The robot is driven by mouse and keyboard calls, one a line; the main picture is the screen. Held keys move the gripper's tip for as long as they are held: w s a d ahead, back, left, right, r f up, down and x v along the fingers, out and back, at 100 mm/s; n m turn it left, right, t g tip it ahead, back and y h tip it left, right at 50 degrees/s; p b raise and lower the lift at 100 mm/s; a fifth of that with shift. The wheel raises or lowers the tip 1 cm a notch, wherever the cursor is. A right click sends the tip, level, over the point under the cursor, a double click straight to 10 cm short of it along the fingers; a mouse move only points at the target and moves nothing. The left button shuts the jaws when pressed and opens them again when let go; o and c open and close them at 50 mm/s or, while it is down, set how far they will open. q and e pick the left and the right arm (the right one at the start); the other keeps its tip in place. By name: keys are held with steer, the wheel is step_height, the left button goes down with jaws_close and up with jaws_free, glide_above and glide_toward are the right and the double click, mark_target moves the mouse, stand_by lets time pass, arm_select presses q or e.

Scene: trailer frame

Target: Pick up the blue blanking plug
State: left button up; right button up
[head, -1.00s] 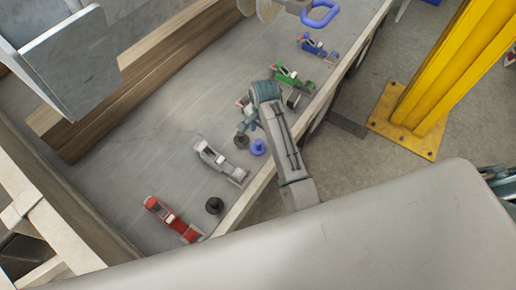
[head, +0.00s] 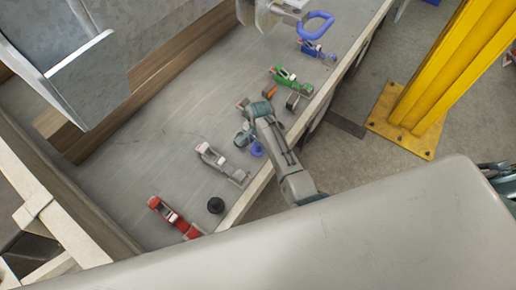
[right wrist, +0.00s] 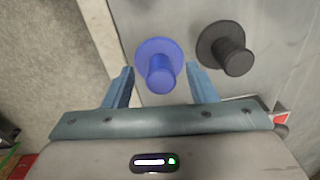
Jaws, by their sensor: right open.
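The blue blanking plug (head: 257,150) stands on the grey trailer bed (head: 160,150) near its right edge, partly hidden by my right arm. In the right wrist view the plug (right wrist: 158,64) has a round flange and a narrower stem pointing toward the camera. My right gripper (right wrist: 160,78) is open and empty, with its two blue fingers on either side of the stem, apart from it. In the head view the right gripper (head: 243,139) is low over the bed beside the plug. My left gripper is not in view.
A dark plug (right wrist: 228,48) stands close to the right of the blue one. A black plug (head: 216,205), a red clamp-like tool (head: 174,217), a grey one (head: 220,163), a green one (head: 288,77) and a blue one (head: 311,48) lie along the bed. A yellow post (head: 432,85) stands outside.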

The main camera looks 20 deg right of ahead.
steer(key=shift+f, duration=0.4)
steer(key=shift+c, duration=0.2)
steer(key=c, duration=1.1)
steer(key=shift+r, duration=0.15)
